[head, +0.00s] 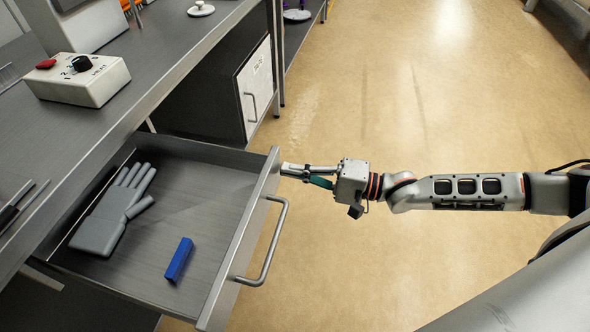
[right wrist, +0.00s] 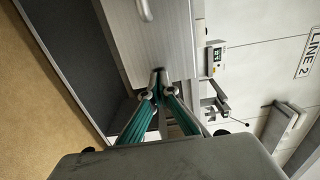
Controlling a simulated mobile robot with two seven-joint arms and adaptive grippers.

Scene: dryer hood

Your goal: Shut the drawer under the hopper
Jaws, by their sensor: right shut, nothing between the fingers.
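The drawer (head: 215,155) stands open under the grey bench, with a grey glove (head: 105,225) and a blue block (head: 178,260) lying inside. Its front panel carries a metal bar handle (head: 275,240). My right gripper (head: 284,168) is shut and empty, its tips at the outer face of the front panel, near the far end and beyond the handle. In the right wrist view the shut fingertips (right wrist: 158,74) meet at the lower edge of the front panel (right wrist: 155,45); I cannot tell whether they touch it. The hopper cannot be made out for certain. My left gripper is not in view.
A control box (head: 80,78) with a red button and a black dial sits on the bench (head: 135,55). A cabinet with a white door (head: 256,85) stands under the bench beyond the drawer. The tan floor (head: 400,90) to the right is clear.

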